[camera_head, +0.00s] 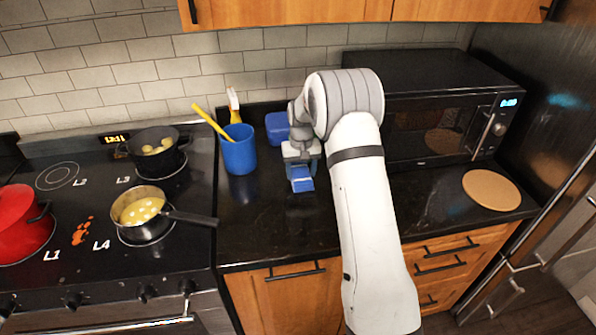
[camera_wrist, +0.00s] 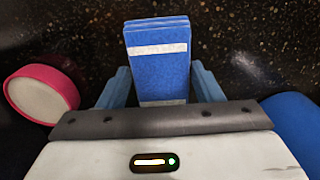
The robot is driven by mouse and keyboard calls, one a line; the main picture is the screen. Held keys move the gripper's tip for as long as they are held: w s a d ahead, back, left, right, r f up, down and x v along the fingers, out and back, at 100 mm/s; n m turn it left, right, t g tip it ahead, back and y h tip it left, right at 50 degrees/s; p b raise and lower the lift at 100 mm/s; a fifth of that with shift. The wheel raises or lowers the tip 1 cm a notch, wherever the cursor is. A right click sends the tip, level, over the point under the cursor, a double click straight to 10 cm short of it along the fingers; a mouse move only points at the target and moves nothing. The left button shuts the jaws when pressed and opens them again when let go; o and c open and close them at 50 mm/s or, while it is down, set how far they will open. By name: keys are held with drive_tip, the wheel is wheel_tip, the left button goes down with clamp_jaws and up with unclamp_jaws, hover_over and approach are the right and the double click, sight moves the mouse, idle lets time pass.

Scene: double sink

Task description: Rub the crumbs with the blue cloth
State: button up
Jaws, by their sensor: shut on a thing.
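The blue cloth (camera_head: 301,185) is a folded blue block with a white stripe. My gripper (camera_head: 302,170) is shut on it over the dark counter, right of the blue cup. In the wrist view the cloth (camera_wrist: 158,75) sits between the two blue-grey fingers of my gripper (camera_wrist: 162,88) and sticks out past them. I cannot tell whether it touches the counter. The crumbs (camera_head: 83,232) are an orange-red patch on the black stovetop at the left, between the red pot and the frying pan, well away from my gripper.
A blue cup (camera_head: 239,153) with brushes stands between my gripper and the stove. A pan (camera_head: 143,224) points its handle toward the counter. A red pot (camera_head: 20,228) and dark pot (camera_head: 156,162) are on the stove. A pink-rimmed round thing (camera_wrist: 42,92) lies beside my gripper.

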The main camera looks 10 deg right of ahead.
drive_tip(key=shift+s+d+f, duration=0.1)
drive_tip(key=shift+s+f, duration=0.05)
drive_tip(key=shift+f, duration=0.15)
drive_tip(key=shift+r+p, duration=1.45)
drive_tip(key=shift+r, duration=1.65)
drive_tip(key=shift+w, duration=0.2)
wheel_tip(320, 180, up, 3)
drive_tip(key=shift+p, duration=0.75)
drive_tip(key=shift+s, duration=0.15)
